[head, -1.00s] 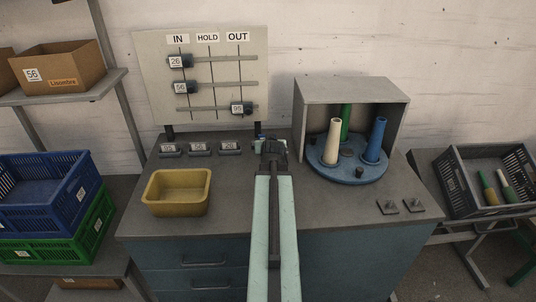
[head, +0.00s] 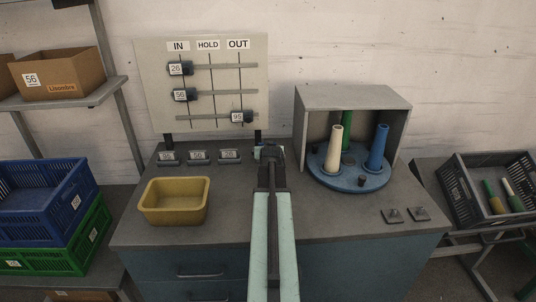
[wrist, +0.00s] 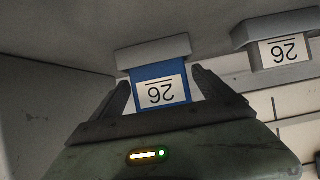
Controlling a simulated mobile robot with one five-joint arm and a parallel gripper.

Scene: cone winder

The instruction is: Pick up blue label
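The blue label (wrist: 160,72), with a white face reading 26, shows upside down in the wrist view, below a grey block. In the head view only a small blue-green patch (head: 257,152) shows beside my gripper (head: 270,152), which hides most of that spot. In the wrist view the two dark fingers of my gripper (wrist: 162,82) stand on either side of the label. They look open, with narrow gaps at its sides. Contact at the fingertips cannot be made out.
Several grey label blocks (head: 197,157) stand left of my gripper. One reading 26 (wrist: 284,50) shows in the wrist view. A slotted board (head: 150,85) rises behind. A yellow bin (head: 174,215) is at the left, a cone turntable (head: 330,177) at the right.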

